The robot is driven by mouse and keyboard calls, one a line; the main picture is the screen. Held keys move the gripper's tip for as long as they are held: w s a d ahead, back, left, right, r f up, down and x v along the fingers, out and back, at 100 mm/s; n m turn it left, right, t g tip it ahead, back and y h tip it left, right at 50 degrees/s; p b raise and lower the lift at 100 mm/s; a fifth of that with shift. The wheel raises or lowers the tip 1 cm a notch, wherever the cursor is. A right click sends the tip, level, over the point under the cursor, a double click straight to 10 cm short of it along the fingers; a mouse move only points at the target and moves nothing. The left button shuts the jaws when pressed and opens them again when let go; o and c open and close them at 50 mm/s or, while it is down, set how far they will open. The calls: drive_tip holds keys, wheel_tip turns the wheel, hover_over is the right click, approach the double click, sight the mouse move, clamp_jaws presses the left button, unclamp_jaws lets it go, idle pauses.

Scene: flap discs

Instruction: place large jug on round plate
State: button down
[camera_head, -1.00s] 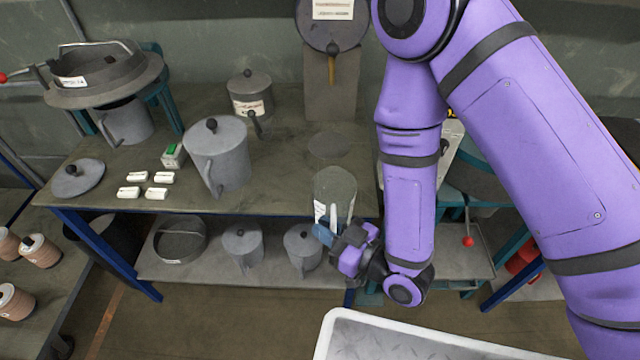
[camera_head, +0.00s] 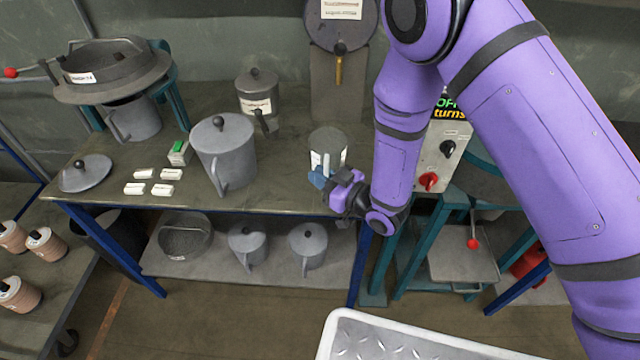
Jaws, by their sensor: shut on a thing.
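A lidded grey jug (camera_head: 223,155) and a labelled lidded pot (camera_head: 256,95) stand left of the held jug on the table (camera_head: 285,180). An upright panel (camera_head: 339,90) stands behind. A control box (camera_head: 440,150) is right of my forearm.

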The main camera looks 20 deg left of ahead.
drive_tip(key=shift+f, duration=1.5)
drive_tip(key=shift+f, duration=0.15)
drive_tip(key=c, duration=1.2)
unclamp_jaws()
drive_tip(key=shift+f, duration=0.1)
